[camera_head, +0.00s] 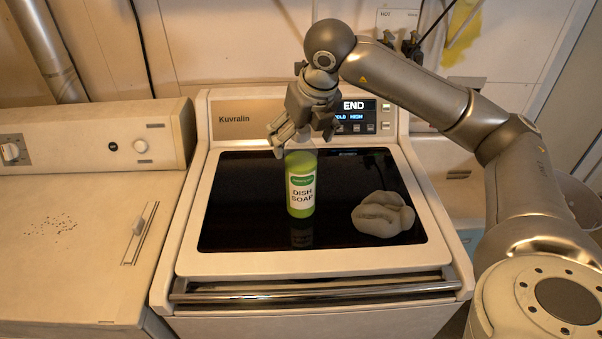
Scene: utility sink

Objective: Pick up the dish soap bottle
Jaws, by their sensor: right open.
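The dish soap bottle (301,186) is green with a white label and stands upright on the black glass lid (240,200) of a washer. My right gripper (300,145) is above it, pointing down, with its fingers at the top of the bottle. The gripper is open, and its fingers hide the bottle's cap. I cannot tell whether the fingers touch the bottle. My left gripper is not in view.
A crumpled grey cloth-like lump (383,214) lies on the lid to the right of the bottle. The washer's control panel (355,117) rises behind. Another white appliance (80,225) stands at the left. The lid left of the bottle is clear.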

